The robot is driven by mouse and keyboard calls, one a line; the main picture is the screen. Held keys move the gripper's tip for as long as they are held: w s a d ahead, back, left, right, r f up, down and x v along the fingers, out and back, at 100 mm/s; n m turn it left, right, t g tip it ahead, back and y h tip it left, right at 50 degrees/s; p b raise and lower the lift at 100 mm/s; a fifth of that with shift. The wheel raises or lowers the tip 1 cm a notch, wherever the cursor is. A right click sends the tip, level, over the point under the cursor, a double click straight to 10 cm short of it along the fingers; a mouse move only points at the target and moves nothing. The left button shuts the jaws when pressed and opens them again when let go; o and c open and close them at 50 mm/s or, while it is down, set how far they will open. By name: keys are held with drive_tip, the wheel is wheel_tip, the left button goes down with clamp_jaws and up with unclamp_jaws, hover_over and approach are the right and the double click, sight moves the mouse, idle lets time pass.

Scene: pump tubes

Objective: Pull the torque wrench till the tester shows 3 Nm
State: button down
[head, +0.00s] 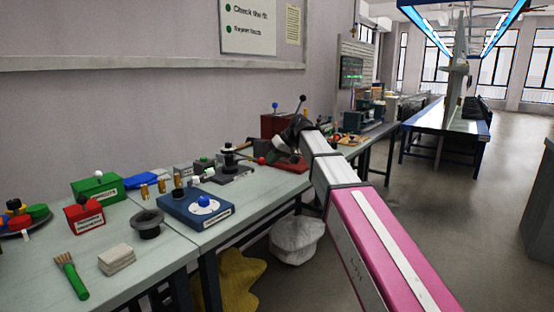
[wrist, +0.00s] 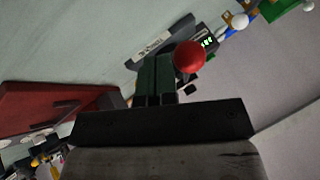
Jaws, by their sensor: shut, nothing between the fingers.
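The torque wrench shows as a lever ending in a red ball knob (head: 262,160), which is close up in the wrist view (wrist: 190,57). It reaches from the dark tester (head: 232,172) on the bench. The tester's small display (wrist: 208,42) shows lit green digits, too small to read surely. A labelled dark plate (wrist: 155,46) lies behind the fingers. My gripper (wrist: 157,62) is shut and empty, with its fingers just left of the red knob. I cannot tell whether they touch it. In the head view, my wrist partly hides the gripper.
A red machine (head: 283,126) with levers stands close to my wrist, its red base also in the wrist view (wrist: 45,108). A blue box with a dial (head: 203,207), a green box (head: 97,187) and a red box (head: 84,215) stand left. A white bin (head: 297,240) is below the bench.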

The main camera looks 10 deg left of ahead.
idle(0.3)
drive_tip(key=s+a+m+t, duration=0.2)
drive_tip(key=s+a+m, duration=0.1)
drive_tip(key=s+a, duration=0.2)
drive_tip(key=shift+s+a, duration=0.4)
drive_tip(key=shift+s, duration=0.85)
